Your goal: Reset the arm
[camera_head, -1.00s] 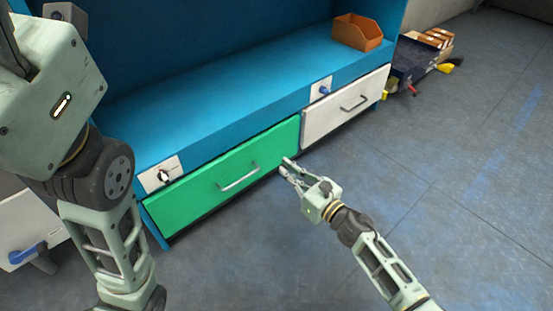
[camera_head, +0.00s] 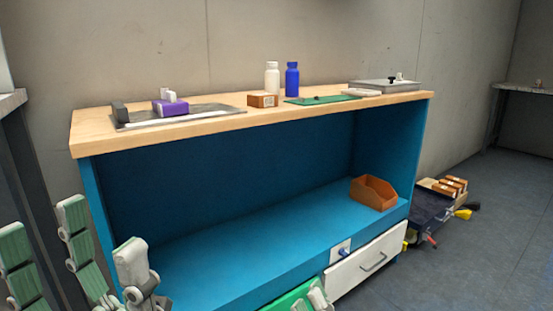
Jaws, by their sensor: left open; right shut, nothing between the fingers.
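My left gripper (camera_head: 78,240) is raised close to the camera at the lower left, its pale green and grey fingers spread apart with nothing between them. The rest of both arms is outside the view.
A blue workbench (camera_head: 230,245) has a wooden top (camera_head: 215,122) with a purple box (camera_head: 171,107), a white bottle (camera_head: 272,78) and a blue bottle (camera_head: 292,79). An orange bin (camera_head: 373,192) sits on its lower shelf, above a white drawer (camera_head: 367,264).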

